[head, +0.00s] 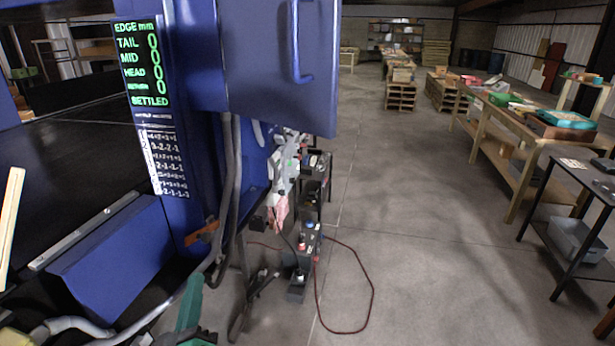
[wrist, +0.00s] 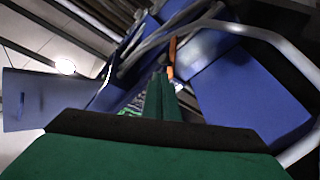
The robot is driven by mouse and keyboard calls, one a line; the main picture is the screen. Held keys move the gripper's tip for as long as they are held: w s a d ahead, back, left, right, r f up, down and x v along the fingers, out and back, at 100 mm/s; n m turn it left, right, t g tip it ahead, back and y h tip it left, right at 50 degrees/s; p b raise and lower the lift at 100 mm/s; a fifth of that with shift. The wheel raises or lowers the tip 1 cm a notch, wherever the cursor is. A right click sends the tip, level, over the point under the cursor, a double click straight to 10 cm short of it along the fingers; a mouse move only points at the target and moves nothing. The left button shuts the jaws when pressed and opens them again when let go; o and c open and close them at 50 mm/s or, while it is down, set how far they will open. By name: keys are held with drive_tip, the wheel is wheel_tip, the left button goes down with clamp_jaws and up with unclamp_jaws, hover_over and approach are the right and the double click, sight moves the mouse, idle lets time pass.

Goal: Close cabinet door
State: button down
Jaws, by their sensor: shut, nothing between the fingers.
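The blue cabinet door (head: 265,65) stands open at the top middle of the head view, swung out over the floor. Its blue bar handle (head: 297,42) is near the right side of the door. The wrist view shows a blue panel (wrist: 45,98) at the left that looks like this door. My green gripper (head: 190,300) is at the lower left of the head view, below the door and apart from it. In the wrist view my gripper's fingers (wrist: 160,92) are together, pointing up, with nothing between them.
A blue machine with a green-lit display (head: 142,62) stands at the left. Grey hoses (head: 232,190) hang below the door. Dark equipment (head: 312,185) and a red cable (head: 345,331) are on the floor. Wooden tables (head: 520,140) line the right; the middle floor is clear.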

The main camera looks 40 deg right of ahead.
sight(321, 121)
drive_tip(key=s+d+r+m+g+h, duration=0.1)
drive_tip(key=d+r+m+g+h, duration=0.2)
drive_tip(key=r, duration=0.6)
drive_tip(key=d+r+m+g+h, duration=0.2)
drive_tip(key=r+m+h, duration=0.15)
drive_tip(key=r, duration=0.55)
drive_tip(key=s+d+r+m+g, duration=0.4)
drive_tip(key=s+r+m+g, duration=0.55)
drive_tip(key=r, duration=0.45)
drive_tip(key=d, duration=0.4)
drive_tip(key=w+d+t, duration=0.1)
drive_tip(key=d, duration=0.3)
drive_tip(key=w+d+t, duration=0.1)
drive_tip(key=d, duration=0.4)
drive_tip(key=shift+f+h, duration=0.1)
drive_tip(key=shift+h, duration=0.15)
